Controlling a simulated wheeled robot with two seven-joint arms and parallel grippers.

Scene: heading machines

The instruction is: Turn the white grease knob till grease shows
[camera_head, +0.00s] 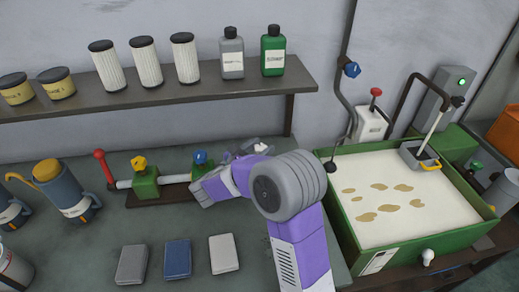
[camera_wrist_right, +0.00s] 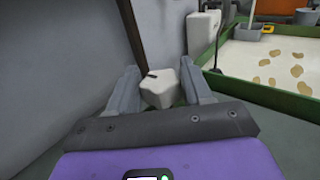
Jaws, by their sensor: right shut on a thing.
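The white knob (camera_wrist_right: 159,90) sits between the two fingers of my right gripper (camera_wrist_right: 161,94) in the right wrist view; a short dark mark shows on its top. The gripper is shut on it. In the head view my right gripper (camera_head: 260,148) is at the right end of the valve row, and the hand covers most of what lies there. A yellow knob (camera_head: 138,162) and a blue knob (camera_head: 200,158) stand left of it on a pipe with a red lever (camera_head: 102,165). I see no grease. My left gripper is not in view.
A green tank (camera_head: 345,226) of pale fluid with brown patches stands at the right. A shelf (camera_head: 200,86) with filters and bottles hangs above the bench. Grey, blue and white blocks (camera_head: 223,254) lie in front. Jugs (camera_head: 65,190) stand at the left.

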